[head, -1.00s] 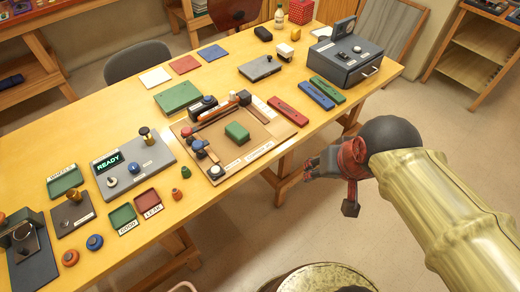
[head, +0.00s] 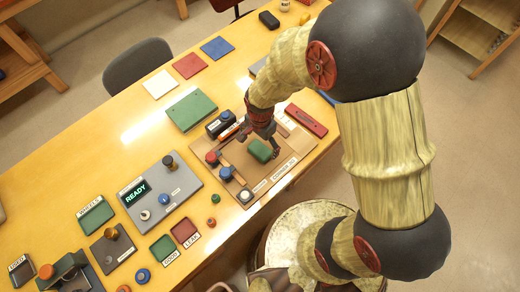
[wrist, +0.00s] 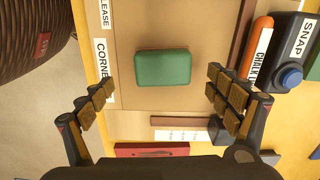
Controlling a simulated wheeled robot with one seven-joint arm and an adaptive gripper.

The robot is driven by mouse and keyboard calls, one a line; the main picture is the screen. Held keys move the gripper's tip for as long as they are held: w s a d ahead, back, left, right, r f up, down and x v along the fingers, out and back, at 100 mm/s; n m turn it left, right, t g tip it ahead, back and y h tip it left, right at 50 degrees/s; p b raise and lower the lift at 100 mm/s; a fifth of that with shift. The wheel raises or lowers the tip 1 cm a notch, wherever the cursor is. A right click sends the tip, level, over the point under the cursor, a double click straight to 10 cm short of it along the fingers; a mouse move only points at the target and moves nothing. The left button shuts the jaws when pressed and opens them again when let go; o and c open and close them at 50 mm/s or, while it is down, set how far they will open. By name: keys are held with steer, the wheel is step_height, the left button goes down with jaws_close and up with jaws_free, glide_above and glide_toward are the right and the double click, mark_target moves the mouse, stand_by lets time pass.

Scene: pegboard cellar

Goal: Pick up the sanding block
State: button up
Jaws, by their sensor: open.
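A green block with rounded edges (head: 260,151) lies flat on a brown board (head: 285,165) on the workbench. No label on it can be read, but it is the only block-shaped piece here that fits a sanding block. My gripper (head: 262,141) is above it, pointing down, and partly covers it in the head view. In the wrist view the block (wrist: 163,69) lies between and slightly ahead of the spread fingers of my gripper (wrist: 160,86). The fingers are open, empty and apart from the block.
A dark box marked SNAP (wrist: 291,50) stands close to the right finger. A red bar (head: 306,120) lies nearby. A grey READY panel (head: 160,192) stands to the left.

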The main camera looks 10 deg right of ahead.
mark_target(260, 149)
steer(key=f, duration=0.4)
steer(key=f+b, duration=0.1)
steer(key=f, duration=0.1)
steer(key=shift+w, duration=0.3)
steer(key=shift+c, duration=1.1)
steer(key=shift+r, duration=0.1)
steer(key=c, duration=1.1)
